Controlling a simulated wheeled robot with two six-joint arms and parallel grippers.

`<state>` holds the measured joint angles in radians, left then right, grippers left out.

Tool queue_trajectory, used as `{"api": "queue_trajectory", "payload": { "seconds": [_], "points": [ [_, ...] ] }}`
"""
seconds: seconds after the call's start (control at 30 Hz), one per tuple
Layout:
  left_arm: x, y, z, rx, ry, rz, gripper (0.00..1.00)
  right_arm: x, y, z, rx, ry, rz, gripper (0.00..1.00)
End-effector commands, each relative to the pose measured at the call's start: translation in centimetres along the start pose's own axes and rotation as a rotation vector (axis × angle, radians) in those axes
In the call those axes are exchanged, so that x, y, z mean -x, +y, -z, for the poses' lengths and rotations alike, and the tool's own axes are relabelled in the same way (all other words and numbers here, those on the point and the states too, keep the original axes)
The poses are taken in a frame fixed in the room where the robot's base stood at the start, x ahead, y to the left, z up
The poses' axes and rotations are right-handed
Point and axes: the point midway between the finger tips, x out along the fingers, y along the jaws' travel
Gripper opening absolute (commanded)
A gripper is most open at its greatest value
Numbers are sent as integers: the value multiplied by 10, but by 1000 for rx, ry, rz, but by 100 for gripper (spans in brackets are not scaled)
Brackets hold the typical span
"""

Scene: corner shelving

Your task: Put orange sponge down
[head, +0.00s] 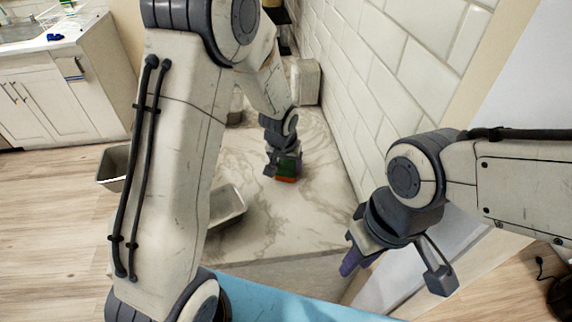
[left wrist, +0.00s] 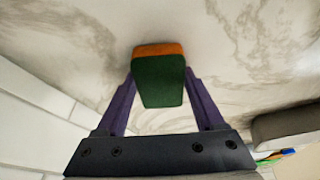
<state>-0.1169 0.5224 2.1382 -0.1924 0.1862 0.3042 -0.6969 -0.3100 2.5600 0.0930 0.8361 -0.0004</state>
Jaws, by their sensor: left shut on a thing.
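The orange sponge (head: 287,180) has a dark green side and is at the marble counter, low under my left gripper (head: 284,170) in the head view. In the left wrist view the sponge (left wrist: 159,80) shows its green face with an orange strip along the top, between the two purple fingers of my left gripper (left wrist: 160,98). My left gripper is shut on the sponge. Whether the sponge touches the counter is hard to tell. My right gripper (head: 398,268) is open and empty at the front right, away from the sponge.
The marble counter (head: 318,215) is mostly clear around the sponge. A white tiled wall (head: 375,75) runs close along its right side. A grey metal tray (head: 227,205) lies left of the sponge, and a pale box (head: 306,82) stands behind. A white cabinet (head: 65,100) is at the far left.

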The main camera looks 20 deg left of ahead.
Motion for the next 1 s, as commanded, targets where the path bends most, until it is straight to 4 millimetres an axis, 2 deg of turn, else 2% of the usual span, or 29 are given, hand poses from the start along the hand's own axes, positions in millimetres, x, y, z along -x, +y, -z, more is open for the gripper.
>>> {"api": "queue_trajectory", "payload": {
  "seconds": [0.2, 0.23, 0.3, 0.53, 0.67, 0.77, 1.0],
  "points": [
    [-5, 0, -2, 0, -1, 0, 26, -5, 0, 0, 0, 0, 0, 33],
    [-4, 0, -1, 0, -1, 0, 78, -4, 0, 0, 0, 0, 0, 33],
    [-3, 0, -1, 0, -1, 0, 100, -3, 0, 0, 0, 0, 0, 33],
    [-2, 0, -1, 0, -1, 0, 100, -3, 0, 0, 0, 0, 0, 33],
    [5, 0, 1, 0, 1, 0, 100, 1, 0, 0, 0, 0, 0, 33],
    [20, 0, 1, 1, 4, 0, 100, -1, 0, 0, 0, 0, 0, 33],
    [72, 0, 1, 1, 6, -1, 100, -5, 0, 0, 0, 0, 0, 33]
  ]
}}
